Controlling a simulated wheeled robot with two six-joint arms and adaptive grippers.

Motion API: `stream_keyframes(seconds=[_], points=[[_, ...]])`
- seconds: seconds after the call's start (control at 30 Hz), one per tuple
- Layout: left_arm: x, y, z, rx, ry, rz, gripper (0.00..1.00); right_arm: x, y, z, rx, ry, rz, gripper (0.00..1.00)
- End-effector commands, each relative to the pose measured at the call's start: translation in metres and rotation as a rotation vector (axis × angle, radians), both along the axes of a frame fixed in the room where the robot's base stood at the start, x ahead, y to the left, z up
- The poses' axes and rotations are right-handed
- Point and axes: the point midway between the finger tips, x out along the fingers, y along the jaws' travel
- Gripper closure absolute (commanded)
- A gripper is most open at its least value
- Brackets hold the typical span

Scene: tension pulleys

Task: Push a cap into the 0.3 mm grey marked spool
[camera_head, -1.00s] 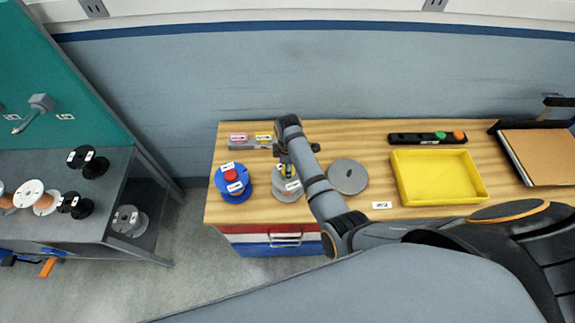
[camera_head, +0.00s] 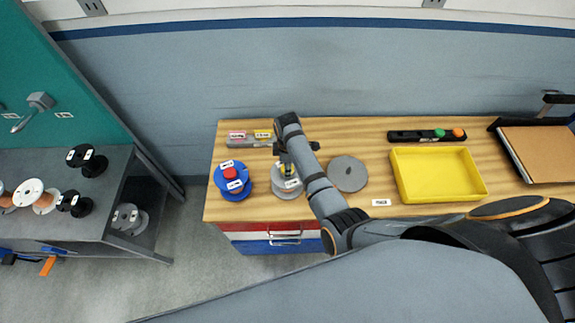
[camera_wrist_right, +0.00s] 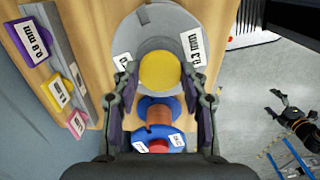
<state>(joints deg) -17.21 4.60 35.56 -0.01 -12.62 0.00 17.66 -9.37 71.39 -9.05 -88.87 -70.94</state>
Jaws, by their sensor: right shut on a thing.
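The grey spool (camera_head: 279,190) stands on the wooden bench top, with white labels on its flange. In the right wrist view the grey spool (camera_wrist_right: 131,35) shows its flange and a label that appears to read 0.3 mm. My right gripper (camera_head: 287,170) is over the spool's centre, pointing down. In the wrist view my right gripper (camera_wrist_right: 160,80) is shut on a round yellow cap (camera_wrist_right: 159,70), held in line with the spool's middle. The cap hides the hub, so I cannot tell how deep it sits. A dark gripper (camera_wrist_right: 282,108), seemingly my left, shows at that view's right edge.
A blue spool (camera_head: 240,192) with a red cap stands close left of the grey one. A grey disc (camera_head: 348,174) lies to the right. Behind is a grey rack (camera_head: 237,144) with coloured tags. A yellow tray (camera_head: 437,198) stands farther right.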

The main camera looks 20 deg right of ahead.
Motion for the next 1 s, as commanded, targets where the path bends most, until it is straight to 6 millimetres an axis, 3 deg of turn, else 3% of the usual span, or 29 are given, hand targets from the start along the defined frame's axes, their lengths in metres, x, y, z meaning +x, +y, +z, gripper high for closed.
stream_keyframes(seconds=[0.37,1.0], points=[[0.001,0.000,-0.001,0.000,-0.001,0.000,0.09,0.000,0.000,-0.001,0.000,0.000,0.000,0.76],[0.001,0.000,-0.013,0.000,-0.001,0.000,0.09,0.000,0.000,-0.022,0.000,0.000,0.000,0.76]])
